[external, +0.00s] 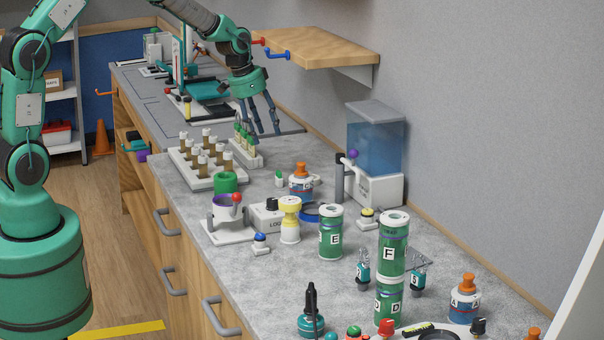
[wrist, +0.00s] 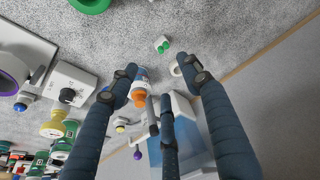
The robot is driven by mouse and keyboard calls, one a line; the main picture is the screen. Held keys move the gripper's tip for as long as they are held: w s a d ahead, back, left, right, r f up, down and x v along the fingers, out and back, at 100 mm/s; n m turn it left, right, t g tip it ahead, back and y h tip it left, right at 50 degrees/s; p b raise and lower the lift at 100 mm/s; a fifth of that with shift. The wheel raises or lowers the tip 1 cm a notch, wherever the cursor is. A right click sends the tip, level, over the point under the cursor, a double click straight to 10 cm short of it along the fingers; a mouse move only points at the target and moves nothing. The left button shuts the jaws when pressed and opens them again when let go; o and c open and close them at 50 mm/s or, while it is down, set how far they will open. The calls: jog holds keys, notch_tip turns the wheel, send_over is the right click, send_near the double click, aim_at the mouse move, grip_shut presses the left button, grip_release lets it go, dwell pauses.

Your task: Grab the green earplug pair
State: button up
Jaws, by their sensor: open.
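The green earplug pair appears in the wrist view (wrist: 163,46) as a small white piece with two green tips on the grey counter, beyond my fingertips. In the external view a small white and green piece (external: 279,178) beside the orange-topped bottle looks like the same pair. My gripper (external: 261,129) is open and empty above the counter, behind the pair in the external view. Its fingers are spread in the wrist view (wrist: 158,85), and none touches the pair.
An orange-topped bottle (external: 301,183) stands close to the pair. A rack of green-topped vials (external: 246,155) and a rack of brown vials (external: 190,172) stand to the left. A blue water tank (external: 375,145) stands to the right, by the wall. A wooden shelf (external: 315,48) overhangs the back.

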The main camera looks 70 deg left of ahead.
aim_at(277, 171)
jog(key=shift+w+a+f, duration=0.35)
jog(key=shift+a+f, duration=0.1)
jog(key=shift+f, duration=0.3)
jog(key=shift+f, duration=0.1)
jog(key=shift+b+x, duration=0.45)
jog(key=shift+x, duration=3.75)
jog(key=shift+f, duration=0.1)
jog(key=shift+b+x, duration=0.45)
jog(key=shift+x, duration=2.05)
jog(key=c, duration=1)
